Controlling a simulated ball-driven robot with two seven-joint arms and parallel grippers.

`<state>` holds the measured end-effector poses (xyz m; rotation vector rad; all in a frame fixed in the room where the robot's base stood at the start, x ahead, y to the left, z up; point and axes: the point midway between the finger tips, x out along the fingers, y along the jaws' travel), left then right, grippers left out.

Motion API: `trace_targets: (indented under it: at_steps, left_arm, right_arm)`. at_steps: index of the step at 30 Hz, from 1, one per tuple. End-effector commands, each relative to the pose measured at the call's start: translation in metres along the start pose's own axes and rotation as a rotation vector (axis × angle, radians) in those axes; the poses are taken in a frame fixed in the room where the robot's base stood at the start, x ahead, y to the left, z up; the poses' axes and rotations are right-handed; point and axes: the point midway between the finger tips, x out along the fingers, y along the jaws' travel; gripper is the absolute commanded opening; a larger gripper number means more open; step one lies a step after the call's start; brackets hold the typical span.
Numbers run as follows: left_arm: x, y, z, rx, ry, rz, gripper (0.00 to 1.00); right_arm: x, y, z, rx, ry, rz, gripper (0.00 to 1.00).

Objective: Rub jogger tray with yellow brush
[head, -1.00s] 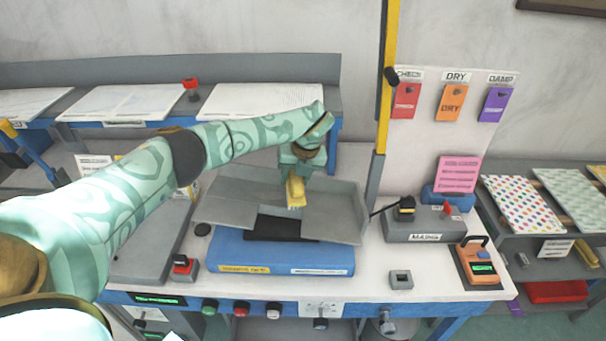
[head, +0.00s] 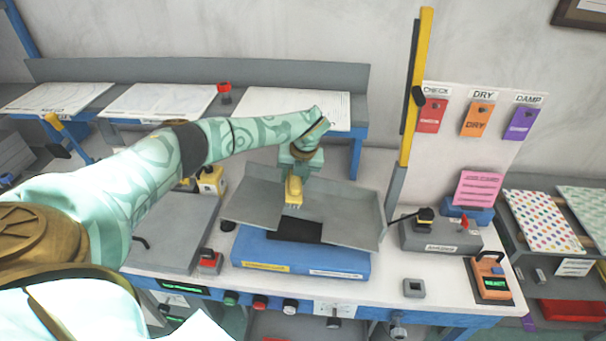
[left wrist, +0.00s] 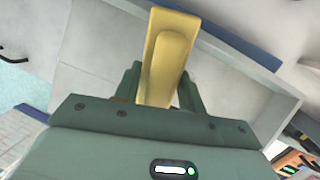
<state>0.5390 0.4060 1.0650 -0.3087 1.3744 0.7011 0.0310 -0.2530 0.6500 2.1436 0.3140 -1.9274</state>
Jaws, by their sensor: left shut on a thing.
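The jogger tray (head: 345,218) is a grey open tray with raised walls, tilted on a blue base (head: 300,257) on the white bench. The yellow brush (head: 294,190) is over the middle of the tray, bristle end down; I cannot tell whether it touches the surface. My left gripper (head: 297,172) is shut on the brush from above. In the left wrist view the brush (left wrist: 166,55) sticks out between the fingers, with grey tray walls behind it. My right gripper is not in view.
A grey box with a black and yellow part (head: 440,236) stands right of the tray. A yellow post (head: 415,90) rises behind it. An orange device (head: 490,279) and a small grey block (head: 413,288) are at the front right. A red-button box (head: 208,262) is left of the base.

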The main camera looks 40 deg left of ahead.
Motion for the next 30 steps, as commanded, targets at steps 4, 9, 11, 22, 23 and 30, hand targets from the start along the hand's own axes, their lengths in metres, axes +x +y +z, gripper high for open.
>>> trace_targets:
  at_steps: [4, 9, 11, 22, 23, 30]
  left_arm:
    - [0.0, 0.005, 0.001, 0.002, 0.0, 0.0, 0.0]
    - [-0.001, 0.017, 0.004, 0.0, 0.0, 0.002, 0.0]
    - [-0.002, 0.023, 0.005, 0.0, 0.0, 0.001, 0.0]
    - [0.002, 0.036, 0.008, 0.002, -0.001, 0.0, 0.0]
    - [0.002, 0.036, 0.008, 0.002, -0.001, 0.0, 0.0]
    - [-0.011, 0.036, 0.013, 0.001, -0.002, -0.001, 0.0]
  right_arm:
    - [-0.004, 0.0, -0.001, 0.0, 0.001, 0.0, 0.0]
    - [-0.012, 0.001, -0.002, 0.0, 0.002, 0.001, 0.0]
    - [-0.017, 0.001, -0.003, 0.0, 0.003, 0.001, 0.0]
    - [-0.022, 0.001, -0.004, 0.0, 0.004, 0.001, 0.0]
    - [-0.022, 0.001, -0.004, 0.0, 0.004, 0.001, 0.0]
    - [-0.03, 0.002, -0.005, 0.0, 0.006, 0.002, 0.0]
